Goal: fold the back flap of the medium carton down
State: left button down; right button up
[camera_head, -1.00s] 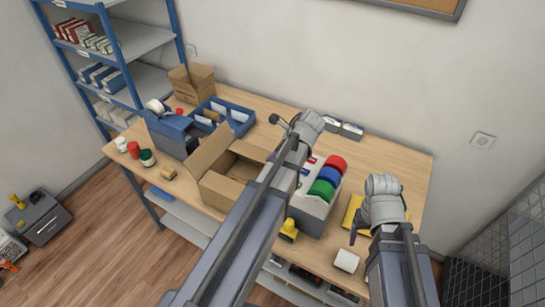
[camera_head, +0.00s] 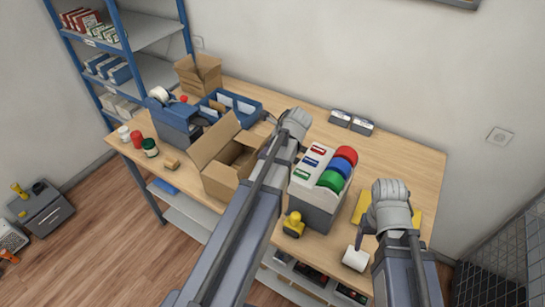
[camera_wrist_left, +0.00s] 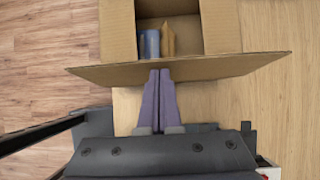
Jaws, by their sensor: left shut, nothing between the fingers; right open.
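The medium carton (camera_head: 220,182) stands open on the table, with a tall cardboard flap (camera_head: 212,138) upright on its left side in the head view. In the left wrist view a wide raised flap (camera_wrist_left: 215,67) crosses in front of the opening. In the head view my left arm hides these fingers and the carton's right side. My right gripper (camera_head: 364,238) is open, above the table's right part.
A caddy (camera_head: 315,205) with coloured rolls stands right of the carton, close to my left arm. A blue bin (camera_head: 240,105) and a smaller open carton (camera_head: 198,76) stand behind. A white roll (camera_head: 354,260) lies by my right gripper.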

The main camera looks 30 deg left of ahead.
pick_arm(q)
jog(key=a+f+b, duration=0.5)
jog(key=a, duration=0.1)
jog(key=shift+w+f, duration=0.15)
jog(key=shift+f, duration=0.15)
pick_arm(e)
jog(key=shift+f, duration=2.8)
pick_arm(q)
jog(key=shift+a, duration=0.1)
jog(key=shift+f+b, duration=0.15)
jog(key=shift+b, duration=0.15)
pick_arm(e)
jog(key=shift+f, duration=0.15)
